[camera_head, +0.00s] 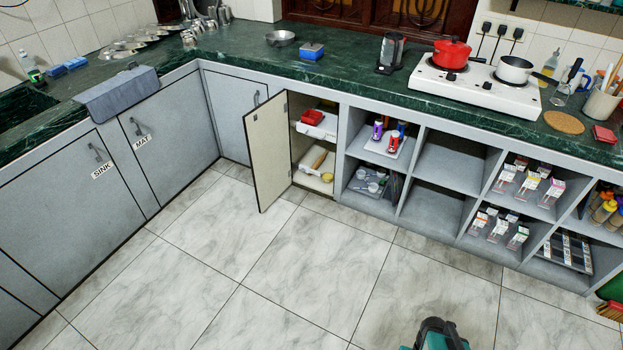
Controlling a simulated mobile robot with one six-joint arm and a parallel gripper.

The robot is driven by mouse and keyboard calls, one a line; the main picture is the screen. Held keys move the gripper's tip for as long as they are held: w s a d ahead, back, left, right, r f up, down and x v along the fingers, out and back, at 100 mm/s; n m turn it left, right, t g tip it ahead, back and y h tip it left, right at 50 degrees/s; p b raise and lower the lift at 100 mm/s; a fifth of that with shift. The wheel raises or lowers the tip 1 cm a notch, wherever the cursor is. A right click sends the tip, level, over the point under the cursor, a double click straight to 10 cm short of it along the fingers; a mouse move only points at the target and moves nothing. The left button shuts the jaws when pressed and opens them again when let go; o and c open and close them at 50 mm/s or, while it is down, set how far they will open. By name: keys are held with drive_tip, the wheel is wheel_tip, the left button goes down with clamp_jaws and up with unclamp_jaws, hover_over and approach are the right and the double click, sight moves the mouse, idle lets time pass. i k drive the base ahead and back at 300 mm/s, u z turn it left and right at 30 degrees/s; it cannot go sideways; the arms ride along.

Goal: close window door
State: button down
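A dark brown wooden window frame with an ornate grille (400,14) stands behind the back counter at the top edge. Only its lower part shows, so I cannot tell whether it is open or shut. A pale cabinet door (267,155) under the back counter stands wide open, swung out over the floor on the left of its opening. Its compartment (317,146) shows two shelves with red and white items. My gripper is not in view. A teal and black part of my own body shows at the bottom edge, well apart from the door.
The tiled floor (310,265) before the open door is clear. The green counter (345,75) holds a white stove (475,86) with a red pot (452,52). Open shelves with bottles and boxes run to the right. Shut grey cabinets (75,200) line the left.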

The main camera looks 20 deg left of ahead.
sight(266, 126)
drive_tip(key=z, duration=0.15)
drive_tip(key=k, duration=0.6)
drive_tip(key=u, duration=0.85)
drive_tip(key=i, duration=1)
drive_tip(key=u, duration=0.55)
drive_tip(key=i, duration=0.65)
drive_tip(key=u, duration=0.3)
